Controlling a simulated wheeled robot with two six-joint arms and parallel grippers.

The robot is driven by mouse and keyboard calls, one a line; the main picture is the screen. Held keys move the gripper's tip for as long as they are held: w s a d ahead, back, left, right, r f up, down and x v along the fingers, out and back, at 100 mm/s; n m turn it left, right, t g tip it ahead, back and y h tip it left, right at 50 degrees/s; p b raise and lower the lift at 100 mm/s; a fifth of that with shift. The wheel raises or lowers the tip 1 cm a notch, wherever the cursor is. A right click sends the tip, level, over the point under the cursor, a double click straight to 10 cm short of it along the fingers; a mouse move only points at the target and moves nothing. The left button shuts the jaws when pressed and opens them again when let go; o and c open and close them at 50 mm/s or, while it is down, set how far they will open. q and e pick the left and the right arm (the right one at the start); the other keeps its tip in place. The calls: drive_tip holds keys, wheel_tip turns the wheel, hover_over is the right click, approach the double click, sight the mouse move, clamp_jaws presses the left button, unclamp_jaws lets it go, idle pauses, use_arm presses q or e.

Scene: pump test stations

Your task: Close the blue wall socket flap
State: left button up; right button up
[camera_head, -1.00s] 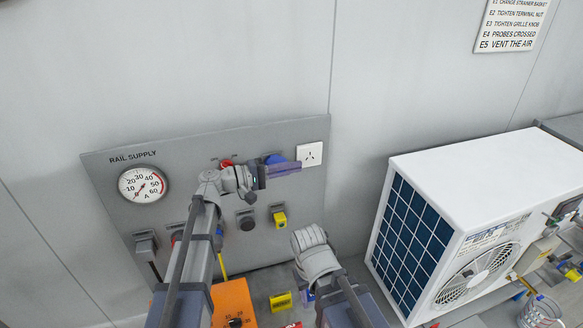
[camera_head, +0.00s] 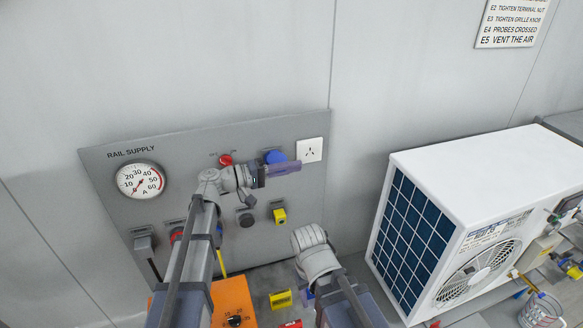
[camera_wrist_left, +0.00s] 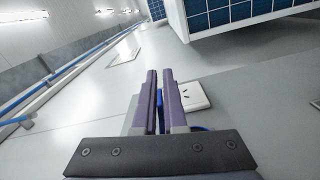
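The blue socket flap (camera_head: 276,156) is a rounded blue piece on the grey panel, left of the white socket. Its lower part is hidden behind my left gripper (camera_head: 285,169), whose purple fingers lie across it, pointing right. I cannot tell whether they touch. In the left wrist view, the left gripper's fingers (camera_wrist_left: 159,74) are close together with a narrow gap. Blue (camera_wrist_left: 160,98) shows in that gap and beside the right finger. Whether the fingers hold it is unclear. My right arm is low in the head view; its gripper cannot be made out.
The white wall socket (camera_head: 309,150) is just right of the left fingertips. A red knob (camera_head: 225,160), a black knob (camera_head: 247,220) and a yellow socket (camera_head: 279,215) are on the panel nearby. A white outdoor unit (camera_head: 470,190) stands at right.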

use_arm(q)
drive_tip(key=o, duration=0.4)
drive_tip(key=shift+a, duration=0.1)
drive_tip(key=v, duration=0.7)
drive_tip(key=shift+a, duration=0.3)
drive_tip(key=shift+s, duration=0.1)
